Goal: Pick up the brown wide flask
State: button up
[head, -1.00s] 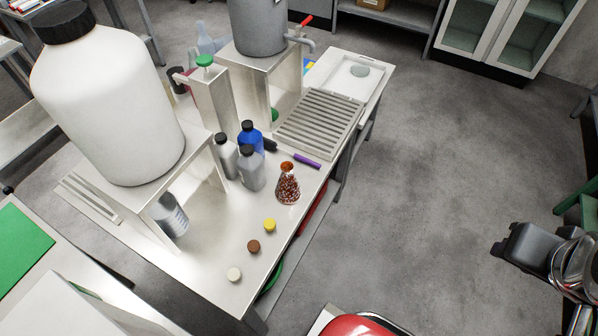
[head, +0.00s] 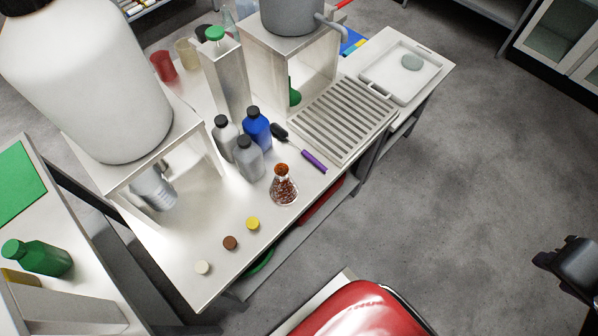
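A conical glass flask (head: 284,191) with a wide base and reddish-brown speckled contents stands upright near the right edge of the metal table (head: 206,238). It is clear of the bottles beside it. The dark end of my arm, which looks like my gripper (head: 572,268), shows only in part at the right edge of the head view. It is over the floor, well to the right of the flask and apart from it. Its fingers cannot be made out.
Two grey bottles (head: 249,160) and a blue bottle (head: 257,128) stand behind and left of the flask. A purple-handled brush (head: 312,161) lies behind it. Yellow (head: 253,223), brown (head: 230,243) and white caps (head: 203,268) lie in front. The floor to the right is open.

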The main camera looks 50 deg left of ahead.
aim_at(283, 182)
jog(key=i, duration=1.75)
jog(key=u, duration=3.4)
